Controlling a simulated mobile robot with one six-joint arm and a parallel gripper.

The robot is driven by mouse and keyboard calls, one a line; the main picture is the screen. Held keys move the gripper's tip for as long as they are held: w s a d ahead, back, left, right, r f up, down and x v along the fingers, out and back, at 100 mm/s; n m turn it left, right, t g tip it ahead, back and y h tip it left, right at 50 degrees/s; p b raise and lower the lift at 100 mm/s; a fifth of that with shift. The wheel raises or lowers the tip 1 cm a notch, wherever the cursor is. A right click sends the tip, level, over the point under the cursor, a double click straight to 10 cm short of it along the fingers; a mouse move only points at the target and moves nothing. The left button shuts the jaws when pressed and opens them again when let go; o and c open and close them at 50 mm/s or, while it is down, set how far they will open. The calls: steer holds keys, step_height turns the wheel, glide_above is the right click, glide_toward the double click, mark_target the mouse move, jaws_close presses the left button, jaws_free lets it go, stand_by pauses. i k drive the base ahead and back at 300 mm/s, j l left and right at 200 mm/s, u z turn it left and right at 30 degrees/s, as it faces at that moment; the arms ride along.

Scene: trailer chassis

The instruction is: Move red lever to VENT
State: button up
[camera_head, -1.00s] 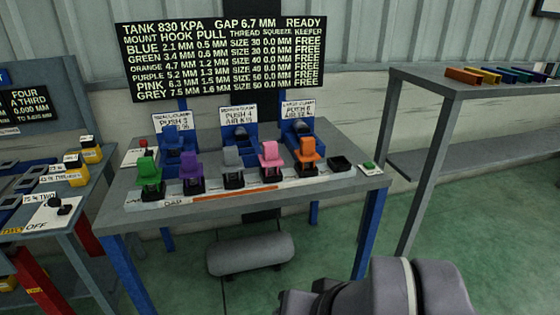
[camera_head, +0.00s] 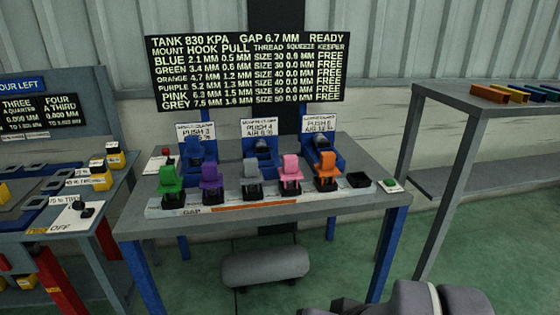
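A small red piece (camera_head: 167,153) stands on a white plate at the back left of the grey table (camera_head: 270,213). It may be the red lever, but it is too small to read its position, and I cannot make out a VENT label. Part of my arm shows at the bottom right edge, well apart from the red piece. My gripper itself is not in view.
Green (camera_head: 170,182), purple (camera_head: 211,180), grey (camera_head: 250,168), pink (camera_head: 290,170) and orange (camera_head: 327,167) pieces line the table front. A green button (camera_head: 390,183) sits right. A sign board (camera_head: 246,72) stands behind. Another bench (camera_head: 62,222) is left; a shelf table (camera_head: 470,90) right.

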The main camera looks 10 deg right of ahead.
mark_target(166, 152)
steer(key=i+j+u, duration=0.2)
steer(key=i, duration=0.35)
steer(key=i+j+u, duration=0.2)
steer(key=i, duration=0.4)
steer(key=i+j+u, duration=0.2)
steer(key=i, duration=0.35)
